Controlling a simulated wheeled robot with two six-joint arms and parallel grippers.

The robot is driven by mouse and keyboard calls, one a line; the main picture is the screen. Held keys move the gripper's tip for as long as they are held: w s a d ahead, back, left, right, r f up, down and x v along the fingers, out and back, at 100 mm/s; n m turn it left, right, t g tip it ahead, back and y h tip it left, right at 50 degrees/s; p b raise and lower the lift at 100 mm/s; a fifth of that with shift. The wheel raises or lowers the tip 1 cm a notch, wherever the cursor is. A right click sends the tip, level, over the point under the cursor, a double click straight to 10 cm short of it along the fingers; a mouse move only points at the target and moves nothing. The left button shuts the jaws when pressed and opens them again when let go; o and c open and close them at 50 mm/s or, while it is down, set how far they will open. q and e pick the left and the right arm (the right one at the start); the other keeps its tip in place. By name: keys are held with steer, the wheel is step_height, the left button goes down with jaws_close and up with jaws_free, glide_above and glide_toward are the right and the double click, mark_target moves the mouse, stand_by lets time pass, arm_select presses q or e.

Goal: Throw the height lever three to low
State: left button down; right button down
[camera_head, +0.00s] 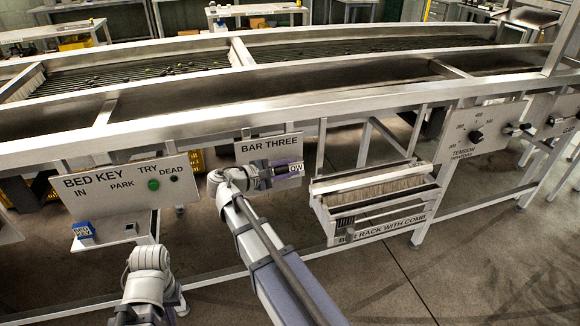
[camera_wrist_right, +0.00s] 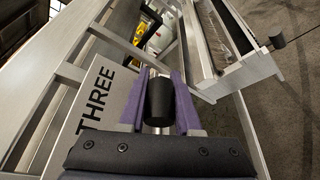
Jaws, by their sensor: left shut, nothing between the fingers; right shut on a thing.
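The height lever three is on a white panel lettered BAR THREE (camera_head: 268,145). Its black cylindrical grip (camera_wrist_right: 160,102) sits between the purple fingers of my right gripper (camera_wrist_right: 163,105), which is shut on it. In the head view, my right gripper (camera_head: 288,170) reaches across the panel from the left and hides most of the lever. A label reading "OW" (camera_head: 296,168) shows just beside the fingertips, its first letter covered. My left gripper (camera_head: 128,316) is low at the bottom edge, away from the panels, shut and empty; its fingertips are not clearly visible.
A rack with a comb (camera_head: 375,200) stands close right of the lever. A tension dial panel (camera_head: 480,130) is further right. Steel rails run above.

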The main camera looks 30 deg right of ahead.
mark_target(273, 171)
steer(key=shift+w, duration=0.1)
stand_by(0.4)
steer(key=c, duration=0.6)
jaws_free()
steer(key=p+v, duration=0.1)
steer(key=v, duration=0.6)
steer(key=shift+a+r+p, duration=0.15)
steer(key=shift+a+p, duration=0.25)
